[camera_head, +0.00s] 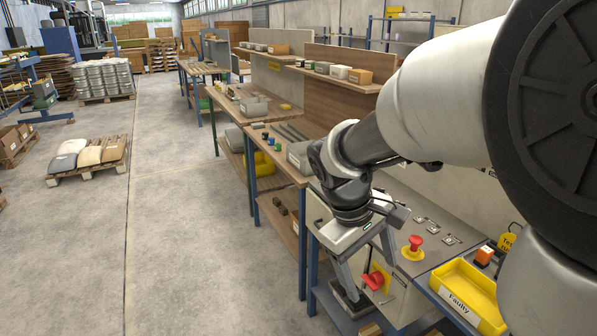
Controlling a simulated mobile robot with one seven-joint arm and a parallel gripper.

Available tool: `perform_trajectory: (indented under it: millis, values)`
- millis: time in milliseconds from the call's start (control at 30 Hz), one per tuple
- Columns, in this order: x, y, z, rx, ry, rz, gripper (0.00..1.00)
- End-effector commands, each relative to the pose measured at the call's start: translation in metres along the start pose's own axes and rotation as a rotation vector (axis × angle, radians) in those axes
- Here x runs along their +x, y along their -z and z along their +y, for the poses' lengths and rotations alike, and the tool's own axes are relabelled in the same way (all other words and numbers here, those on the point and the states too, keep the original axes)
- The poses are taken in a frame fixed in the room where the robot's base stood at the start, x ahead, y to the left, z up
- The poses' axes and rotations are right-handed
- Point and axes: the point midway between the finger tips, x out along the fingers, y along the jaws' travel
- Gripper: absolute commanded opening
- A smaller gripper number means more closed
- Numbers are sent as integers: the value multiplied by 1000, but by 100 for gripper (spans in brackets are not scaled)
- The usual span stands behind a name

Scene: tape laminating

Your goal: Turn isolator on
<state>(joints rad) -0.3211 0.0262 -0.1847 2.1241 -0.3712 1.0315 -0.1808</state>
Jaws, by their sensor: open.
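The isolator (374,281) is a red rotary handle on a yellow plate, on the front face of the grey workstation below its top edge. My gripper (371,276) points down in front of that face. Its two fingers are spread apart, one to the left of the red handle and one to the upper right in the picture. The handle shows between them. I cannot tell whether either finger touches it. The exact angle of the handle is hard to read.
A red emergency stop button (416,242) on a yellow base stands on the workstation top, just right of my gripper. A yellow tray (447,283) marked "Faulty" is at the right. Wooden benches (225,104) run to the back.

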Motion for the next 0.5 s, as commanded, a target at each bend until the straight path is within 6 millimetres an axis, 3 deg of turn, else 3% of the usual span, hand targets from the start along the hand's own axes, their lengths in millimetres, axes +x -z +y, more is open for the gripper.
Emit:
perform_trajectory:
  millis: [33, 100, 333, 500]
  values:
    - [34, 18, -3, -84, -38, -76, 72]
    - [66, 37, -1, -193, -100, -169, 72]
    - [165, 103, 0, -564, -355, -476, 72]
    - [228, 154, -12, -836, -589, -695, 72]
